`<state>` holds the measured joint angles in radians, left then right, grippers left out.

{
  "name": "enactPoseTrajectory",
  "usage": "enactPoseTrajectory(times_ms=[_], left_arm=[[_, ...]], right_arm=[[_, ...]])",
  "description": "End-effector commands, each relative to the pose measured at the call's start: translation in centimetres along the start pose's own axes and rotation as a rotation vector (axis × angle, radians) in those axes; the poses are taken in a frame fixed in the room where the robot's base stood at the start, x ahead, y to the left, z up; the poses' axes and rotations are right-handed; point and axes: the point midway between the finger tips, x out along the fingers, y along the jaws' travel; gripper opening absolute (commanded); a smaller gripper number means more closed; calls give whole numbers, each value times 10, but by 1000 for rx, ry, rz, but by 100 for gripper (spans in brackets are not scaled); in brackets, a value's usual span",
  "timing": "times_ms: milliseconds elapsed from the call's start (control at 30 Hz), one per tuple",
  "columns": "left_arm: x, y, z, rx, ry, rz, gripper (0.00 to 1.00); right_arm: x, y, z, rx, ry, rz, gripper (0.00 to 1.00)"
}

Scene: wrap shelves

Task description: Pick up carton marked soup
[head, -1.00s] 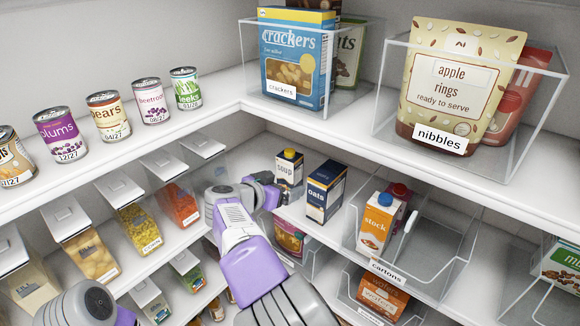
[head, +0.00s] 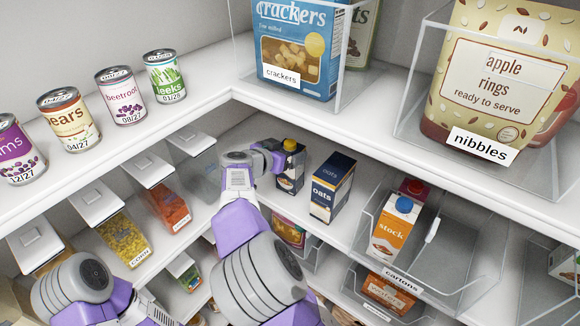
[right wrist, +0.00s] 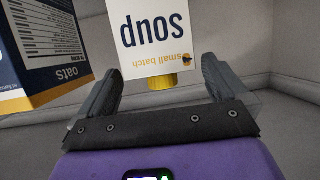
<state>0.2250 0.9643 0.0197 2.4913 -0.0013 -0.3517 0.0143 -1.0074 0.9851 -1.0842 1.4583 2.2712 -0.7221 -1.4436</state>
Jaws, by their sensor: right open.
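The soup carton (head: 290,177) is a small dark and white box with a yellow cap. It stands on the lower shelf near the corner, partly hidden by my right gripper (head: 277,156). In the right wrist view the soup carton (right wrist: 152,32) appears upside down, with its yellow cap between the fingers. My right gripper (right wrist: 160,70) is open, one finger on each side of the cap end, and I see no grip on the carton. My left arm shows at the lower left of the head view, but its gripper is out of frame.
The dark blue oats box (head: 331,186) stands close to the right of the soup carton, and also shows in the wrist view (right wrist: 45,50). A clear bin holds the stock carton (head: 397,228). The upper shelf (head: 215,97) overhangs with cans, crackers (head: 297,45) and nibbles.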

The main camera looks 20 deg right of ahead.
Motion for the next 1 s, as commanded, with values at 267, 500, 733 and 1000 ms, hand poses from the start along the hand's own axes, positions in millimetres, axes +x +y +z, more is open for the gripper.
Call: enactPoseTrajectory(times_ms=[267, 500, 733, 1000], left_arm=[[-1, 0, 0, 0, 1, 0, 100], [-1, 0, 0, 0, 1, 0, 100], [-1, 0, 0, 0, 1, 0, 100], [-1, 0, 0, 0, 1, 0, 100]], right_arm=[[7, 0, 0, 0, 0, -2, 100], [7, 0, 0, 0, 0, -1, 69], [7, 0, 0, 0, 0, -1, 34], [7, 0, -2, 1, 3, -1, 0]])
